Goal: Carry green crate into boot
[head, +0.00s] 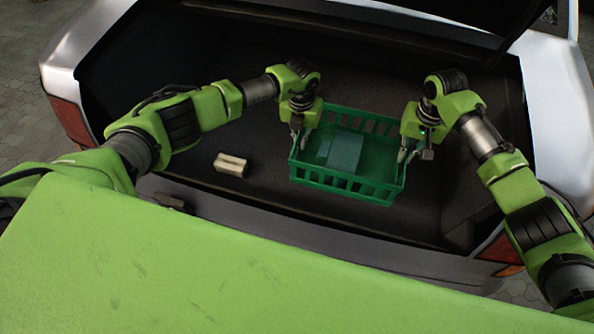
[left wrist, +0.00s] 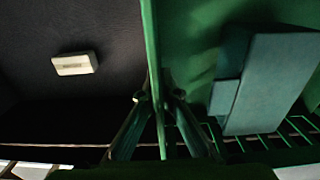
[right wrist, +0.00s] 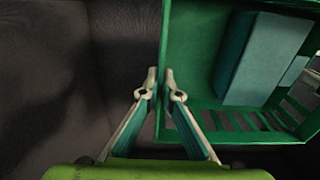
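The green crate (head: 345,183) is over the boot (head: 250,200) floor, towards its right half, and looks roughly level. I cannot tell whether its base touches the floor. A blue-green box (head: 343,152) lies inside it and shows in both wrist views. My left gripper (head: 300,135) is at the crate's left wall, with its fingers on either side of that wall (left wrist: 152,60). My right gripper (head: 408,150) is at the right wall, its fingertips (right wrist: 161,78) close together with the wall between them. Both look shut on the crate.
A small cream block (head: 230,165) lies on the boot floor left of the crate and also shows in the left wrist view (left wrist: 75,63). The raised boot lid (head: 400,25) is above the back. Dark floor is clear around the block.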

